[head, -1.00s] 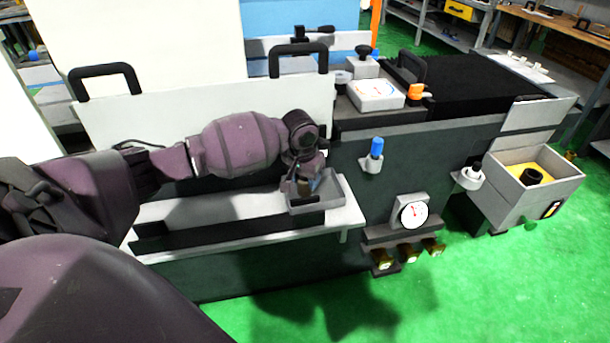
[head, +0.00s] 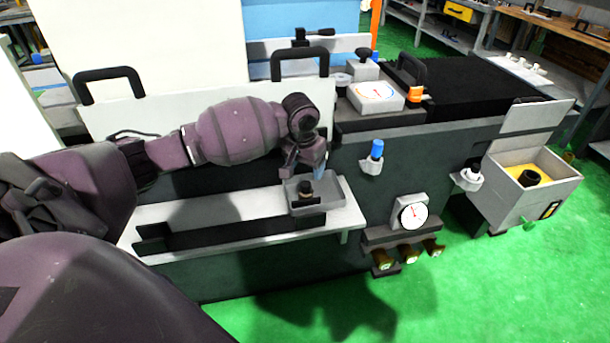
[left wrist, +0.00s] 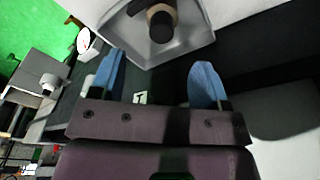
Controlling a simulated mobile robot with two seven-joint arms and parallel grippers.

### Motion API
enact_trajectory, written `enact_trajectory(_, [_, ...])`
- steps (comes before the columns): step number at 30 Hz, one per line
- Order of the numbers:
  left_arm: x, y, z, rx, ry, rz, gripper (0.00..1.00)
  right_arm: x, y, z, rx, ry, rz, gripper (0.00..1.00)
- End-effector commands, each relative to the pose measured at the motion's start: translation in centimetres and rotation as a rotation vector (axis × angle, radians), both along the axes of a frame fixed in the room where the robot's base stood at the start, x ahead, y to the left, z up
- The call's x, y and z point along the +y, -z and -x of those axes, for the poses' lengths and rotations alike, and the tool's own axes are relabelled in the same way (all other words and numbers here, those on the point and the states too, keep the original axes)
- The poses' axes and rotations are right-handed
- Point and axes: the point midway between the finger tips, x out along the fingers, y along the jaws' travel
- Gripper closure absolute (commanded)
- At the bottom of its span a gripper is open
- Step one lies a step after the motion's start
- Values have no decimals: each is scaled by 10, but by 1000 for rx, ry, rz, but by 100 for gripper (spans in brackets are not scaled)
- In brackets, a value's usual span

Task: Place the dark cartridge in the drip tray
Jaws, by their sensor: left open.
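The dark cartridge (head: 305,188) stands in the small grey drip tray (head: 334,188) on the machine's white shelf. It has a black top and a tan band. In the left wrist view the cartridge (left wrist: 162,25) is inside the tray (left wrist: 196,36), beyond my fingertips. My left gripper (head: 320,170) is just above the tray's back edge, apart from the cartridge. Its two blue fingers (left wrist: 160,80) are spread wide with nothing between them. My right gripper is not in view.
The white shelf (head: 245,212) carries a black rail left of the tray. A dial gauge (head: 413,213) and several brass fittings sit to the right. A blue-capped knob (head: 376,150) projects from the machine front nearby. A grey box (head: 555,180) stands farther right.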

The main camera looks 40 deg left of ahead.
Motion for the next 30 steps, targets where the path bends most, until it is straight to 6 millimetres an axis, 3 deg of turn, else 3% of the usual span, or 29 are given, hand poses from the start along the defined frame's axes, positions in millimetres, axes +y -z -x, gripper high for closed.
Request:
enact_trajectory(1, [0,-17,1,-8,1,0,31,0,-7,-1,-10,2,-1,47])
enact_trajectory(3, [0,-30,3,-7,1,1,31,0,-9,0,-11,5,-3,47])
enact_trajectory(12, [-1,-71,10,-3,0,1,31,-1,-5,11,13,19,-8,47])
enact_trajectory(30, [-2,-79,12,0,0,1,31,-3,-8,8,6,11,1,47])
